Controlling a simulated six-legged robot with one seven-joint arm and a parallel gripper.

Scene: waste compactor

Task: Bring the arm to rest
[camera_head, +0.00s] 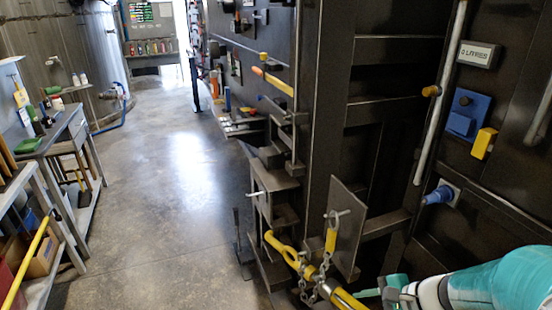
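My arm, teal and white, enters at the lower right corner. What looks like my gripper (380,290) is at its left end, with small green parts low in the picture beside a yellow bar (345,299). The picture edge cuts it off, so I cannot tell whether its fingers are open or shut, or whether they touch the bar.
The dark compactor (325,110) fills the right side, with a blue box (466,115), a yellow block (484,143) and a grey plate (346,228). A chain (308,282) hangs by the bar. Benches (50,135) line the left. The middle floor (175,190) is clear.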

